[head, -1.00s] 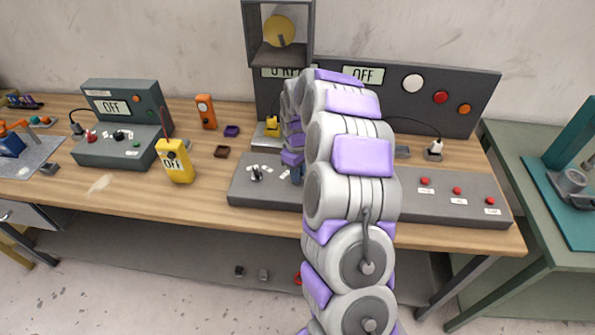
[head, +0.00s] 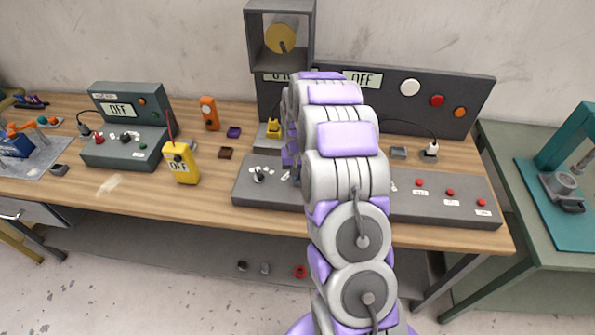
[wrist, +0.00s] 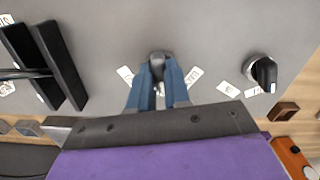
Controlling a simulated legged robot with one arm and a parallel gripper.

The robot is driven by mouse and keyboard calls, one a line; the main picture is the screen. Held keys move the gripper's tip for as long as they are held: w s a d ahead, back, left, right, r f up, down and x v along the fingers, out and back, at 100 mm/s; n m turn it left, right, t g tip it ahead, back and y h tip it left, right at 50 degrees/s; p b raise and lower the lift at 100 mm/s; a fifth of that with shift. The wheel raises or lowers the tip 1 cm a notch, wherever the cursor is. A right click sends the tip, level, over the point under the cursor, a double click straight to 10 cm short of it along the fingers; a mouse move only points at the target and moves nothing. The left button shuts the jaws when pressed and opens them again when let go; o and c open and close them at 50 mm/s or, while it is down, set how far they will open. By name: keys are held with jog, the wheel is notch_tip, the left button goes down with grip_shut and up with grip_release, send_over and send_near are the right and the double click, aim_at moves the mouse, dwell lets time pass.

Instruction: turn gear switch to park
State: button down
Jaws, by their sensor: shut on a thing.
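In the wrist view, my gripper (wrist: 158,73) has its blue fingers closed around a dark knob (wrist: 158,57) on a grey panel (wrist: 205,30). White labels lie on both sides of this knob, too small to read. A second black knob (wrist: 264,72) stands to the right, apart from the fingers, with labels beside it. In the head view, this knob (head: 259,174) shows on the left part of the panel (head: 240,196). My arm hides the held knob there. I cannot tell from the labels which knob is the gear switch.
Two black bars (wrist: 56,62) stand up at the left in the wrist view. In the head view, red buttons (head: 450,192) sit on the panel's right side. A yellow meter (head: 180,164) stands left of the panel, and a dark board (head: 385,83) stands behind.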

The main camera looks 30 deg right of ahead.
jog(key=shift+w+r+m+p, duration=0.15)
jog(key=shift+m+p, duration=0.25)
jog(key=shift+m, duration=0.6)
jog(key=c, duration=1.1)
grip_release()
notch_tip(320, 180, up, 17)
jog(key=shift+r+p, duration=0.1)
jog(key=shift+p, duration=0.9)
